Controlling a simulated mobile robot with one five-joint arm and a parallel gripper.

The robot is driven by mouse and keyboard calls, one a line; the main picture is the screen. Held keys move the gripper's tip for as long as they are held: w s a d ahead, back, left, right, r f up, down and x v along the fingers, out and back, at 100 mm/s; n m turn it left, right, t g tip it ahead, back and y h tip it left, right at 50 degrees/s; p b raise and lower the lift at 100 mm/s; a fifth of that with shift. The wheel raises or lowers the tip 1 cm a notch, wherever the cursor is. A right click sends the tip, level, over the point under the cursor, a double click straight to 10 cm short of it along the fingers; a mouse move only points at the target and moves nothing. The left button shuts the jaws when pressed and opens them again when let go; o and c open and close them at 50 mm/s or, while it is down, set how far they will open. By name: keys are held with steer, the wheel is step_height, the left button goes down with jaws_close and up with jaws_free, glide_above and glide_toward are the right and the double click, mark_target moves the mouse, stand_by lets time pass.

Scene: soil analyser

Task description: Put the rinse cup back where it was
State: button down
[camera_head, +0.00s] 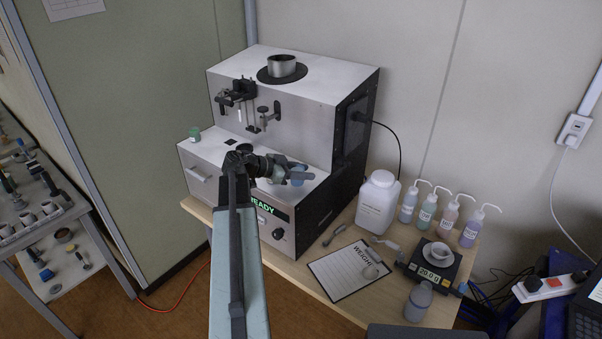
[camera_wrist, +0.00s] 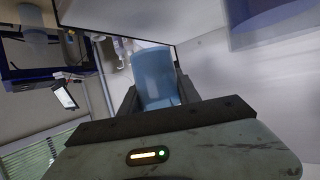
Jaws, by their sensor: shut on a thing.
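The rinse cup, a small blue cup (camera_head: 299,177), is held between the fingers of my gripper (camera_head: 287,172) in the head view, at the right part of the analyser's front ledge. In the wrist view the blue cup (camera_wrist: 156,78) sits between the two dark fingers (camera_wrist: 158,98), which are shut on it. I cannot tell whether the cup touches the ledge or hangs just above it. The soil analyser (camera_head: 290,125) is a grey box with a lit READY display (camera_head: 262,208). My arm hides part of its front ledge.
A probe holder (camera_head: 240,95) juts from the analyser above. A white jug (camera_head: 378,202), several wash bottles, a scale (camera_head: 430,268) and a clipboard (camera_head: 340,272) stand to the right.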

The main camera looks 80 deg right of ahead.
steer(key=shift+f+b, duration=1.4)
steer(key=shift+f, duration=0.25)
steer(key=shift+f, duration=0.15)
steer(key=c, duration=0.9)
jaws_free()
steer(key=shift+o, duration=0.2)
steer(key=shift+r, duration=0.2)
steer(key=p+v, duration=0.4)
steer(key=v, duration=0.8)
steer(key=shift+p, duration=0.3)
